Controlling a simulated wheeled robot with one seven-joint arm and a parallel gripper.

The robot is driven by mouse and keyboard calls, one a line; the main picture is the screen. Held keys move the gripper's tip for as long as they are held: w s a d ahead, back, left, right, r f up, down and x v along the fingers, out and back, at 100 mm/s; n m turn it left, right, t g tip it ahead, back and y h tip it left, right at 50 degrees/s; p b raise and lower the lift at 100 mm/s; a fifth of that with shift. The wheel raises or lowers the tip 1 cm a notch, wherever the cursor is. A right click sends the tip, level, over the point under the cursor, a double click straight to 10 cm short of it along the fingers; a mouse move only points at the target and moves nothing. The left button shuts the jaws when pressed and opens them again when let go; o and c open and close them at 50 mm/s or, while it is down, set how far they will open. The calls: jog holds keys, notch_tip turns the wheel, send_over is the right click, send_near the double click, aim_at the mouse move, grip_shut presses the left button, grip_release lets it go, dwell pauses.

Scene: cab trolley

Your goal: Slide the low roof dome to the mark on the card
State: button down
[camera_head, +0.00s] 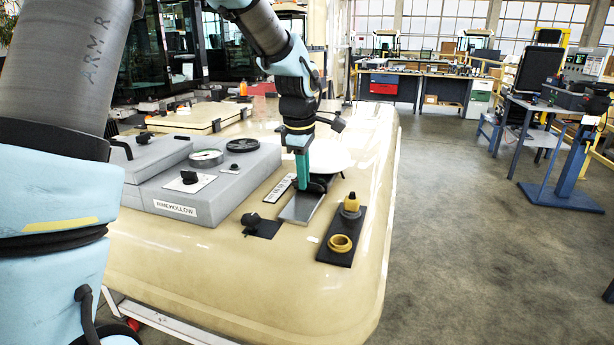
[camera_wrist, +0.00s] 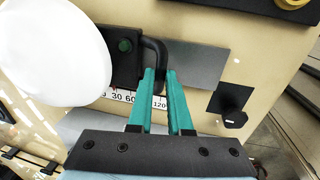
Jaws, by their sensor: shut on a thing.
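The white low roof dome (camera_head: 328,152) sits on the cream roof, partly behind my gripper in the head view. It fills the upper left of the wrist view (camera_wrist: 52,58). Beside it is a black block (camera_wrist: 125,55) with a green knob and a black bar handle (camera_wrist: 153,48). My gripper (camera_wrist: 160,72), also in the head view (camera_head: 303,180), is shut on this handle. A grey metal plate (camera_wrist: 200,68) lies right of the block in the wrist view. The white card (camera_wrist: 118,96) shows 30, 60 and 120; my fingers cover part of it, and I cannot make out the mark.
A black plate (camera_head: 335,254) with a yellow ring and a yellow-capped post stands at right. A small black knob on a plate (camera_head: 262,226) is at front. The grey box (camera_head: 222,185) with a gauge stands at left.

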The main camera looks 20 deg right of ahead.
jog(key=c, duration=0.8)
grip_release()
jog(key=shift+c, duration=0.2)
jog(key=shift+r, duration=0.15)
notch_tip(320, 180, up, 10)
jog(key=s+a+b, duration=0.1)
jog(key=shift+s+a+r+b, duration=0.15)
jog(key=shift+s+r+b, duration=0.05)
jog(key=shift+b, duration=0.2)
